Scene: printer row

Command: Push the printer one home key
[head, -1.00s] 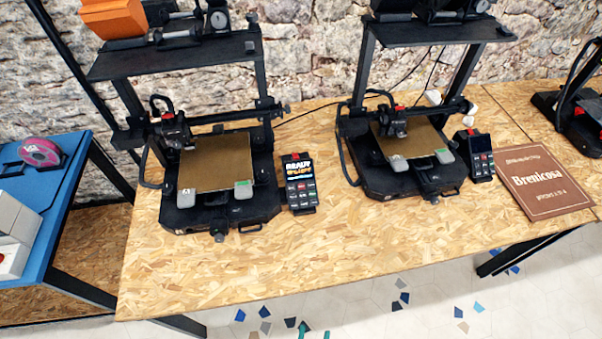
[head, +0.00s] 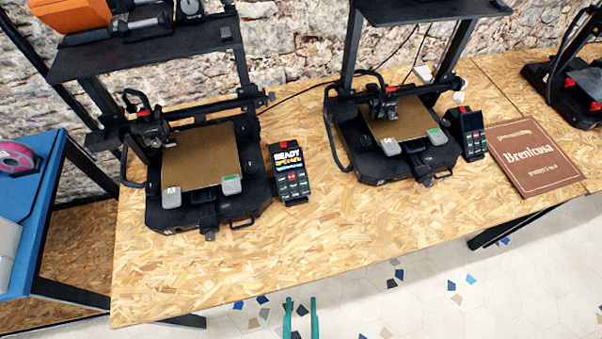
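Two black 3D printers stand on the wooden table. My gripper (head: 302,318) shows two teal fingers, apart and empty, at the bottom edge, in front of the table edge and below the keypad.
The wooden table (head: 300,245) is clear between its front edge and the printers. A brown book (head: 530,155) titled "Brenicosa" lies at right. A third printer (head: 570,95) is partly visible at far right. A blue table (head: 50,215) stands at left.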

